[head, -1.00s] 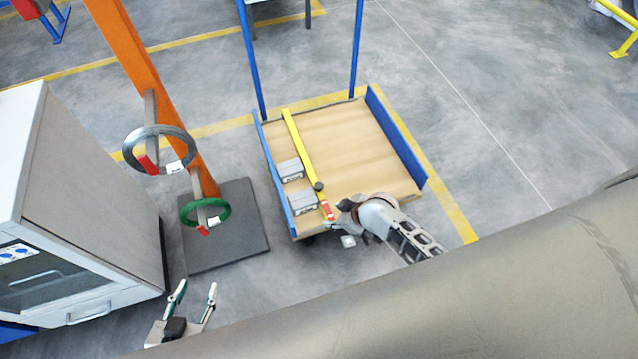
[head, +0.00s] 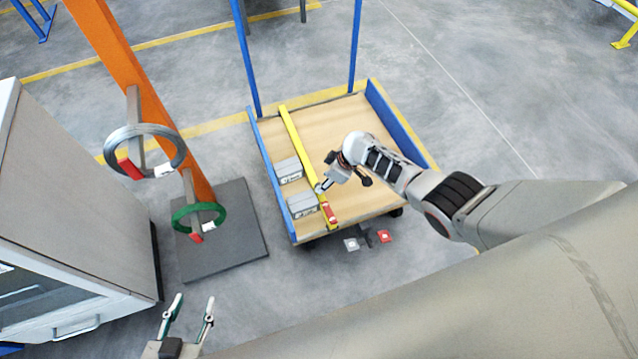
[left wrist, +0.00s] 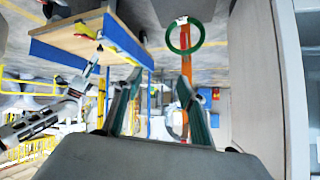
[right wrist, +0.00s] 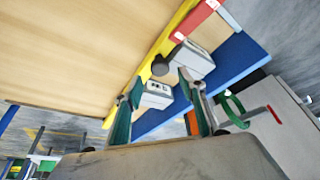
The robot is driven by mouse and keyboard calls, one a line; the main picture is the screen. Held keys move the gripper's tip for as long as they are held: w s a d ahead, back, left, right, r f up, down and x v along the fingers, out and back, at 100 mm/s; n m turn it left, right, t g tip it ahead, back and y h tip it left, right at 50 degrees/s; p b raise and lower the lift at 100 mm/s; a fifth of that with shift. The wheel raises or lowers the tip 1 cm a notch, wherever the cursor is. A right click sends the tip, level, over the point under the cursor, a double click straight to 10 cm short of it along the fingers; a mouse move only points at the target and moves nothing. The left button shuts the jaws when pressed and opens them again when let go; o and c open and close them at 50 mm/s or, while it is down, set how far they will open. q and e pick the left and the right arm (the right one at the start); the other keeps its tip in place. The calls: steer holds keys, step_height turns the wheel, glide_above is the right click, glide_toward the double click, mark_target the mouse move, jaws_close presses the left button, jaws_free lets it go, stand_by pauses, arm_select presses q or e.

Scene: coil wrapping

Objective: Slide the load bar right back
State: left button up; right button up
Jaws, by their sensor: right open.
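The yellow load bar (head: 301,150) lies lengthwise across the wooden cart deck (head: 350,125), just right of two grey boxes. Its near end is red (head: 329,213). In the right wrist view a dark round knob (right wrist: 160,66) stands out from the bar (right wrist: 172,40). My right gripper (head: 324,186) is over the bar near its red end; its fingers (right wrist: 157,85) are apart with the knob ahead between them, and nothing is clearly held. In the head view the fingers mostly hide the knob. My left gripper (head: 192,303) is open and empty, away from the cart.
The grey boxes (head: 289,170) (head: 303,204) sit between the bar and the cart's left blue side (head: 270,180). The deck right of the bar is clear apart from my arm. Left stands an orange post (head: 130,80) with a grey coil (head: 112,150) and a green coil (head: 222,215).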

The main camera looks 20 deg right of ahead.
mark_target(323, 195)
steer(key=f, duration=0.2)
steer(key=f+b, duration=0.1)
steer(key=shift+a+f, duration=0.35)
steer(key=shift+w+a+f+b, duration=0.25)
steer(key=shift+w+f+b, duration=0.15)
steer(key=shift+b, duration=0.15)
steer(key=shift+w, duration=0.15)
arm_select(q)
steer(key=shift+w+d+r, duration=0.3)
steer(key=shift+w+d, duration=0.15)
steer(key=shift+w, duration=0.1)
arm_select(e)
steer(key=shift+r, duration=0.15)
arm_select(q)
steer(key=shift+s+f, duration=0.15)
arm_select(e)
jaws_close()
